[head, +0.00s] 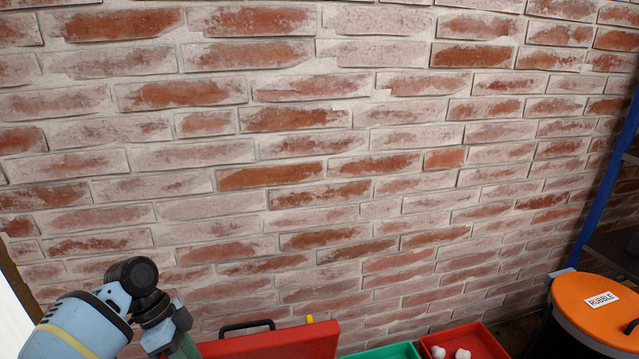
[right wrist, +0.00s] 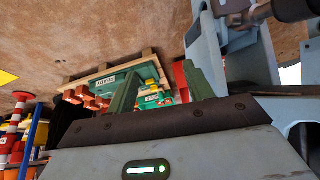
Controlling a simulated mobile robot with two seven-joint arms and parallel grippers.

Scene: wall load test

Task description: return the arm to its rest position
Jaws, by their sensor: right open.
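My left arm comes in at the bottom left of the head view, pale blue with a black joint. Its gripper (head: 183,345) is partly cut off by the lower edge, with a greenish part showing, so its opening cannot be told. In the right wrist view my right gripper (right wrist: 161,70) has two green fingers spread apart with nothing held between them. Beyond the fingers is a green labelled bin (right wrist: 108,84), apart from them. My right gripper is not in the head view.
A brick wall (head: 320,170) fills the head view. Along its foot are a red case (head: 275,343), a green bin (head: 385,352), a red bin (head: 490,343) with white pieces, and an orange-lidded RUBBLE drum (head: 590,318). A blue post (head: 605,185) stands at right. Striped cones (right wrist: 14,130) show in the wrist view.

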